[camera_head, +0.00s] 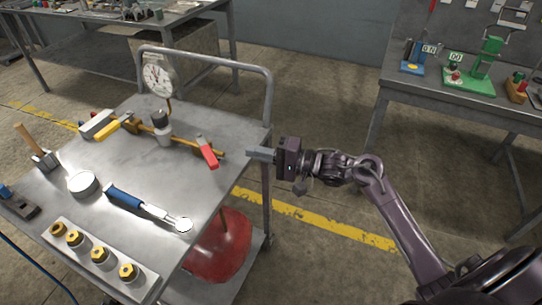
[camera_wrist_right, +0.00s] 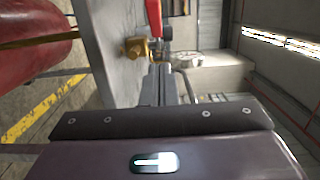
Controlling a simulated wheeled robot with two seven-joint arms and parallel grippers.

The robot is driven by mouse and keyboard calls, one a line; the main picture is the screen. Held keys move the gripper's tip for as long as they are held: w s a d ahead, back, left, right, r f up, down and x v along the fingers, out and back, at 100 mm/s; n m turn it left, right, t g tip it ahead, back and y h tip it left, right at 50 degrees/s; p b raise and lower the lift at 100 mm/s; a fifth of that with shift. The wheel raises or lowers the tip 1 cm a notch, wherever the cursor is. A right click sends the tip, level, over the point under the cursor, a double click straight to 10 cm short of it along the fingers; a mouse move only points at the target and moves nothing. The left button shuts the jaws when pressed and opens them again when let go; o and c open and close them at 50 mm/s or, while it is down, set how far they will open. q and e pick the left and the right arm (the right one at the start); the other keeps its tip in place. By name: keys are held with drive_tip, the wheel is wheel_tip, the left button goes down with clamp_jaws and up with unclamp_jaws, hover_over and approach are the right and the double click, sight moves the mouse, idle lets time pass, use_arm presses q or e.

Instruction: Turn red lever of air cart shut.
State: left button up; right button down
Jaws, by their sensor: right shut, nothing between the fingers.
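The air cart is a grey metal trolley (camera_head: 130,165) with a brass pipe (camera_head: 150,129) along its top. The red lever (camera_head: 207,152) sits near the right end of that pipe, slanting across it. In the right wrist view the red lever (camera_wrist_right: 154,18) shows at the top, beside a brass fitting (camera_wrist_right: 135,47). My right gripper (camera_head: 254,153) is shut and empty at the cart's right edge. It points left toward the lever, with a gap between them. Its closed fingers (camera_wrist_right: 158,85) also show in the wrist view. My left gripper is not in view.
A round gauge (camera_head: 158,77) and a push handle (camera_head: 268,90) rise at the cart's back. A red tank (camera_head: 220,250) sits below. Another table (camera_head: 450,95) stands right.

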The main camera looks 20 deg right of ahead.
sight(206, 151)
drive_tip(key=a, duration=0.1)
drive_tip(key=w+a, duration=0.1)
drive_tip(key=a, duration=0.1)
drive_tip(key=w+a, duration=0.1)
drive_tip(key=a, duration=0.1)
drive_tip(key=shift+a, duration=0.8)
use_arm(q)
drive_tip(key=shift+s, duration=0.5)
